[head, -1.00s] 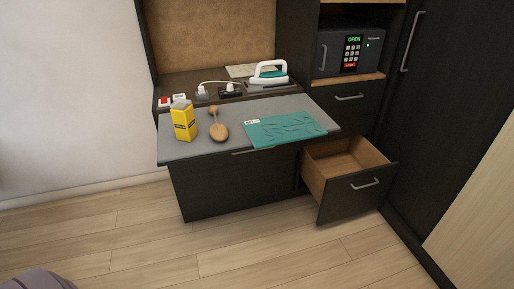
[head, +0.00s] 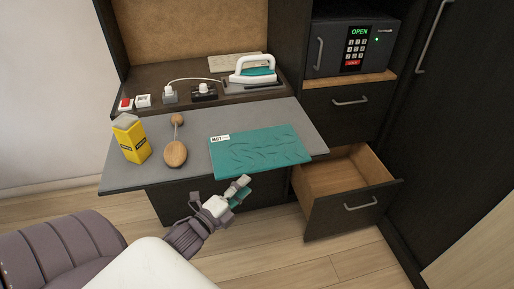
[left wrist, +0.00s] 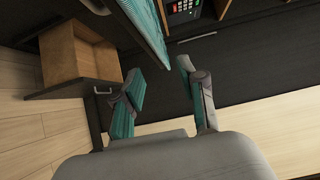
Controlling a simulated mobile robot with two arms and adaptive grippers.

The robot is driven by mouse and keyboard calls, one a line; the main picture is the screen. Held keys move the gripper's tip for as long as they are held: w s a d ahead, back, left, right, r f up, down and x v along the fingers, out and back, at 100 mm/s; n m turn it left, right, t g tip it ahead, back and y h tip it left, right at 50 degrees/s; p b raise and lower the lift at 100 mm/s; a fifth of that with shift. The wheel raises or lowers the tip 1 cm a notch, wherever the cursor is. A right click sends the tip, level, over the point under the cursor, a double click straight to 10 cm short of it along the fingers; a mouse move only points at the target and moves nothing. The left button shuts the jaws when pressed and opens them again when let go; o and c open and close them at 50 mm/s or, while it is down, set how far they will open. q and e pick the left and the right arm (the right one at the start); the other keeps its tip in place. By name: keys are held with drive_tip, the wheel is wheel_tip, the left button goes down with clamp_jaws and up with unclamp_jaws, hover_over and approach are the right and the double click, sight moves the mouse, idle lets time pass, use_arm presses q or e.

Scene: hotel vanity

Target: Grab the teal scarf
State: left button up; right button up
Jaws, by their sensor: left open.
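The teal scarf (head: 262,151) lies flat and wrinkled on the grey pull-out board (head: 185,180), with a white tag at its far left corner. Its near edge reaches the board's front edge. In the left wrist view the scarf (left wrist: 150,25) shows at the top. My left gripper (head: 241,187) is just in front of and below the scarf's near edge, apart from it. In the left wrist view my left gripper (left wrist: 163,75) is open, with nothing between its fingers. My right gripper is not in view.
An iron (head: 254,76) sits behind on the shelf. An open, empty drawer (head: 345,185) juts out at the right, below a safe (head: 350,48).

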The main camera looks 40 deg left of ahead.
sight(261, 171)
use_arm(q)
drive_tip(key=w, duration=0.3)
drive_tip(key=shift+w+d, duration=0.1)
drive_tip(key=shift+w, duration=0.45)
drive_tip(key=w, duration=0.2)
drive_tip(key=w+p, duration=0.1)
drive_tip(key=w, duration=0.2)
drive_tip(key=shift+d+f, duration=0.1)
drive_tip(key=shift+d, duration=0.1)
drive_tip(key=shift+s, duration=0.15)
drive_tip(key=shift+c, duration=0.8)
clamp_jaws()
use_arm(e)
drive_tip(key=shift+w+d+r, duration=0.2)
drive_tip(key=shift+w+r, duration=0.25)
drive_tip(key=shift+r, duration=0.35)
